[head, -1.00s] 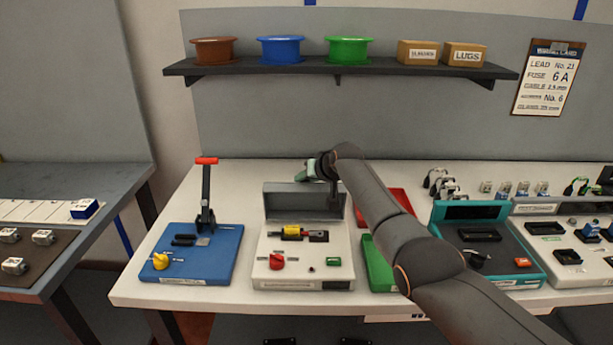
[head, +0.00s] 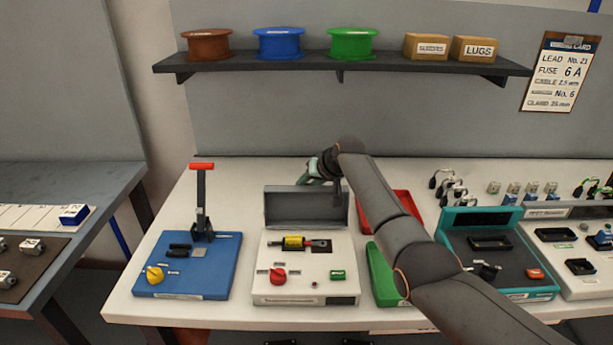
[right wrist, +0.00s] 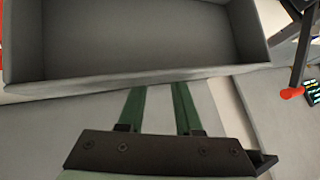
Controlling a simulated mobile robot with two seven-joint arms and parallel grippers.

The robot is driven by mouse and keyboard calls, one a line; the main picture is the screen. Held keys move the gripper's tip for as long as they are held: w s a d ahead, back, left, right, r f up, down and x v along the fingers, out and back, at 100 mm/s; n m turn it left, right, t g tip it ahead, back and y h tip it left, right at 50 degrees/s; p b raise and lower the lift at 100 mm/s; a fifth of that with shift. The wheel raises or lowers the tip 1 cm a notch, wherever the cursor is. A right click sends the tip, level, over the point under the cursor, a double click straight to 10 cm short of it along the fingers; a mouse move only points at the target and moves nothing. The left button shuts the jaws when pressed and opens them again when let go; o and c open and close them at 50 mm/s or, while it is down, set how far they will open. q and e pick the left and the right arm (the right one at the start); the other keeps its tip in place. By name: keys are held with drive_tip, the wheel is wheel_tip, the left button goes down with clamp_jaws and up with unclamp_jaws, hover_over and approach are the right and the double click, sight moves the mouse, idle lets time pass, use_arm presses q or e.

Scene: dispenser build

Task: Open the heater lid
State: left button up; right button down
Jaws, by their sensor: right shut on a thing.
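The heater (head: 305,291) is a white box at the middle of the bench, with a red knob, a green button and a yellow-and-red piece (head: 305,244) in its recess. Its grey lid (head: 305,209) stands raised, about upright, at the heater's back edge, hollow side to the front. My right gripper (right wrist: 160,98) has its green fingers at the lid's edge in the right wrist view, shut on the lid (right wrist: 140,45). In the head view the fingertips are mostly hidden behind the lid and my wrist. My left gripper is not in view.
A blue lever press (head: 190,265) stands left of the heater. A red tray (head: 397,203) and a green tray (head: 381,272) lie to its right, partly behind my arm. A teal-edged station (head: 500,262) is further right. A shelf (head: 340,68) with spools hangs above.

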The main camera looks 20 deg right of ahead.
drive_tip(key=shift+w+d+r, duration=0.25)
drive_tip(key=shift+w+r, duration=0.05)
drive_tip(key=shift+r, duration=0.05)
drive_tip(key=c, duration=0.8)
unclamp_jaws()
drive_tip(key=shift+c, duration=0.2)
drive_tip(key=shift+o, duration=1.2)
drive_tip(key=shift+s+f, duration=0.15)
drive_tip(key=shift+f, duration=0.05)
drive_tip(key=shift+a+f, duration=0.1)
drive_tip(key=v, duration=1.2)
drive_tip(key=shift+r, duration=0.3)
